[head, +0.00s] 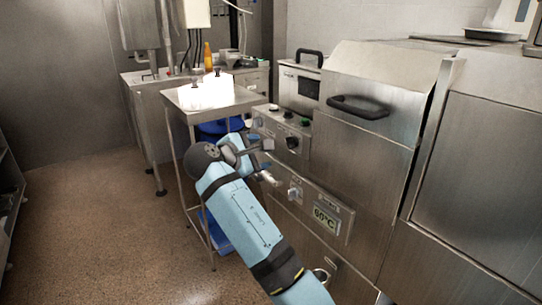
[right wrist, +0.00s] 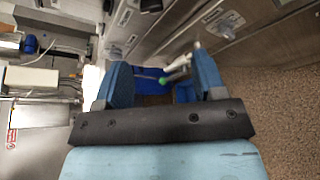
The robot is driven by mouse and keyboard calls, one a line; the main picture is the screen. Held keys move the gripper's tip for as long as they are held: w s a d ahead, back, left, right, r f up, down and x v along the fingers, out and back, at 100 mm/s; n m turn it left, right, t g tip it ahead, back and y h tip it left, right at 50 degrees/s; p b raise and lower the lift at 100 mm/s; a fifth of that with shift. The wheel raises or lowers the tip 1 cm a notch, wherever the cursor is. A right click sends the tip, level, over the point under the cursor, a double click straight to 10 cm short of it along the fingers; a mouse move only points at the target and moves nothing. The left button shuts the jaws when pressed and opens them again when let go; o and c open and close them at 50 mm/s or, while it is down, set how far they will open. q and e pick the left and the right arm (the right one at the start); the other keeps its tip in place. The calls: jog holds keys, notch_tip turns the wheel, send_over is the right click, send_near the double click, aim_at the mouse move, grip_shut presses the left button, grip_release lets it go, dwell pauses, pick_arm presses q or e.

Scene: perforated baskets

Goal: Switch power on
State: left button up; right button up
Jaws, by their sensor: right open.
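A steel machine has an upper control panel (head: 278,128) with several knobs, among them a dark knob (head: 292,142). I cannot tell which control is the power switch. My right gripper (head: 262,150) is open and empty, in front of the panels, and hides part of them. In the right wrist view its two blue fingers (right wrist: 163,82) are spread apart, with a green-tipped light part between them in the background. My left gripper is not in view.
A steel side table (head: 245,97) carrying a bright white object (head: 208,92) stands left of the machine, with blue containers (head: 220,128) below. A hood with a dark handle (head: 358,107) is above right. The brown floor (head: 100,230) at left is clear.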

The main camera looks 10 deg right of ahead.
aim_at(287, 144)
jog(key=x, duration=0.4)
jog(key=b+x, duration=0.1)
jog(key=x, duration=0.2)
jog(key=r+b+x, duration=0.1)
jog(key=x, duration=0.3)
jog(key=shift+w+d, duration=0.3)
jog(key=shift+d, duration=0.05)
jog(key=shift+w+d+f, duration=0.15)
jog(key=shift+w+d, duration=0.3)
jog(key=shift+d, duration=0.1)
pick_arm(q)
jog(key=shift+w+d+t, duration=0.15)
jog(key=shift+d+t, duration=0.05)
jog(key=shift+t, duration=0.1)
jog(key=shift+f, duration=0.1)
pick_arm(e)
jog(key=shift+c, duration=0.5)
jog(key=c, duration=0.8)
